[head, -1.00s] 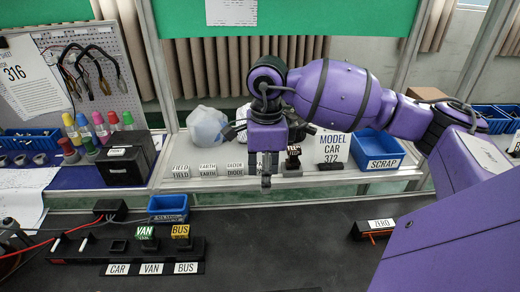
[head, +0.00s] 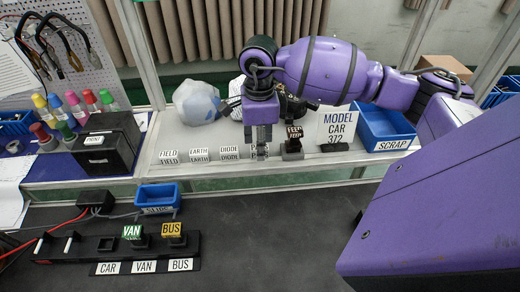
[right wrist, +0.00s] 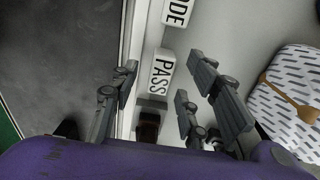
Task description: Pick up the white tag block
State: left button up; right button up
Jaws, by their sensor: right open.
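Several white tag blocks stand in a row on the pale shelf: FIELD (head: 169,156), EARTH (head: 199,155), DIODE (head: 230,153) and one lettered PASS (right wrist: 162,72). The PASS block is mostly hidden behind my fingers in the head view. My right gripper (head: 262,150) points down at this block. In the right wrist view, its open fingers (right wrist: 160,80) are spread to either side of the PASS block, with nothing held. Whether the fingertips reach down to the block's height I cannot tell. My left gripper is out of view.
A dark stand tagged FEED (head: 294,138) is close on the right of the gripper. Beyond it are the MODEL CAR 372 sign (head: 337,128) and blue SCRAP bin (head: 384,128). A plastic bag (head: 196,103) lies behind the row.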

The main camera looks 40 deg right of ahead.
jog(key=shift+f, duration=0.9)
jog(key=shift+c, duration=0.3)
grip_shut()
